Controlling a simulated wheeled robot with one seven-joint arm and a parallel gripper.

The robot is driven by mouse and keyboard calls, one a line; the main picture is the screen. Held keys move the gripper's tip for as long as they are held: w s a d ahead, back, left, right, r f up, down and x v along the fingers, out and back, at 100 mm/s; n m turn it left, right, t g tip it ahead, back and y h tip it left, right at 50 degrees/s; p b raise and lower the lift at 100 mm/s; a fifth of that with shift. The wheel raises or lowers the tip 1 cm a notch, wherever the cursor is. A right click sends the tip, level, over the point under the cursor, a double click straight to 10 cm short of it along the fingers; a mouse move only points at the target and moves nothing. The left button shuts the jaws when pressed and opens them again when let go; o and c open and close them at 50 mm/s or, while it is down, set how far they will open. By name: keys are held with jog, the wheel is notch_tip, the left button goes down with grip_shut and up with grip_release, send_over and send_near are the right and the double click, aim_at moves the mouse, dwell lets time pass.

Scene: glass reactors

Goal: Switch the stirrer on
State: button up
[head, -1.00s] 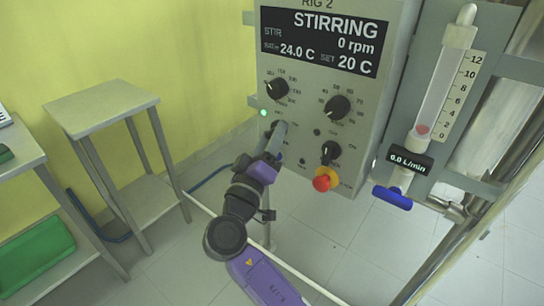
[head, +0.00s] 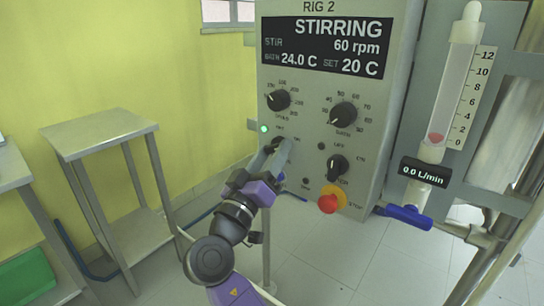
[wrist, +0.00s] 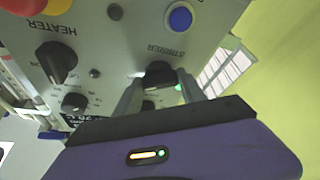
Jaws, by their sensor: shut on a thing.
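The RIG 2 control box (head: 325,100) fills the middle of the head view. Its display (head: 325,47) reads STIRRING, STIR 60 rpm, 24.0 C and SET 20 C. In the wrist view a black knob (wrist: 160,73) sits under the label STIRRER. My gripper (head: 277,150) is at the lower left of the panel, with its fingers on either side of this knob and shut on it. The fingers also show in the wrist view (wrist: 161,88). They hide most of the knob in the head view. A green lamp (head: 264,128) is lit beside it.
Other black knobs (head: 343,114) and a red stop button (head: 329,203) on a yellow base are on the panel. A flowmeter (head: 452,90) with a blue valve handle (head: 408,216) is at right. A small grey table (head: 100,130) stands at left.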

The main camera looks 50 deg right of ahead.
jog(key=o, duration=1.4)
jog(key=shift+c, duration=0.2)
jog(key=shift+a, duration=0.1)
jog(key=v, duration=0.7)
jog(key=shift+a+f, duration=0.15)
jog(key=shift+a, duration=0.15)
jog(key=shift+s, duration=0.1)
